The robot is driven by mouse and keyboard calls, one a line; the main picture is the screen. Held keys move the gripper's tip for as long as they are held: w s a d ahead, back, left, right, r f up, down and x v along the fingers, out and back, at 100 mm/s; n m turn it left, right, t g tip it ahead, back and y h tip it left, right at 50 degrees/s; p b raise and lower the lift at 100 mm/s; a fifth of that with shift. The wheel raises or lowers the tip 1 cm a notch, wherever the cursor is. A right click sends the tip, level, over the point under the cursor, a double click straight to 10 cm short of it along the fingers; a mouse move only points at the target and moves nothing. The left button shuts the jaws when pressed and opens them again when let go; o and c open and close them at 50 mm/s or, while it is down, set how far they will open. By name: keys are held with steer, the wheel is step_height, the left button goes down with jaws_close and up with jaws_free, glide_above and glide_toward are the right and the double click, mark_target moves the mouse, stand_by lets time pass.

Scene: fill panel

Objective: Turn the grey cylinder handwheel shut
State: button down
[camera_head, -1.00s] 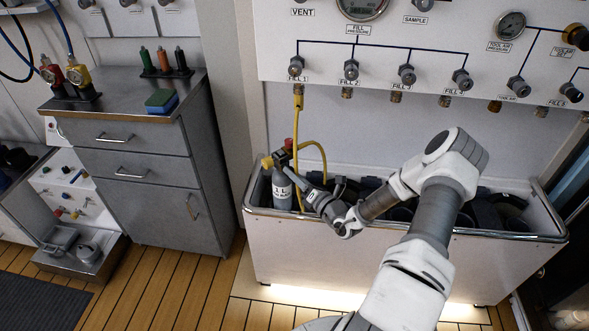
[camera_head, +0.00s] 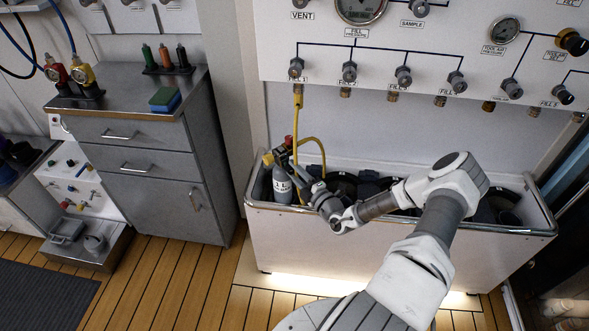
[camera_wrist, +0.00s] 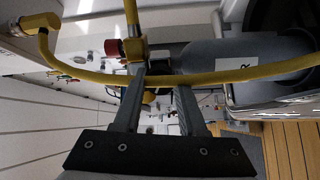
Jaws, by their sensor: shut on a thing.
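The grey cylinder (camera_head: 282,188) with a white label stands upright at the left end of the white trough. It also shows in the wrist view (camera_wrist: 200,56), lying across the picture. A red knob (camera_wrist: 114,48) sits beyond the yellow valve fitting (camera_wrist: 135,50) at its end; the knob shows small in the head view (camera_head: 289,141). My gripper (camera_wrist: 160,85) is at the cylinder's valve end, its two fingers apart with something between them. The yellow hose (camera_wrist: 85,75) crosses at the fingertips. What the fingers hold is partly hidden, and I cannot tell whether it is the handwheel.
The white trough (camera_head: 400,226) has a metal rim close under my arm. Dark items fill its right part. The fill panel (camera_head: 430,35) with gauges and knobs is above. A grey cabinet (camera_head: 150,165) stands left. The wooden floor between cabinet and trough is clear.

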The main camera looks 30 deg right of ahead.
steer(key=m+p, duration=0.1)
steer(key=m, duration=0.5)
steer(key=shift+a+m, duration=0.1)
steer(key=shift+m, duration=0.3)
steer(key=m, duration=0.6)
steer(key=shift+a+m, duration=0.1)
steer(key=shift+m, duration=0.2)
steer(key=shift+c, duration=2.4)
jaws_free()
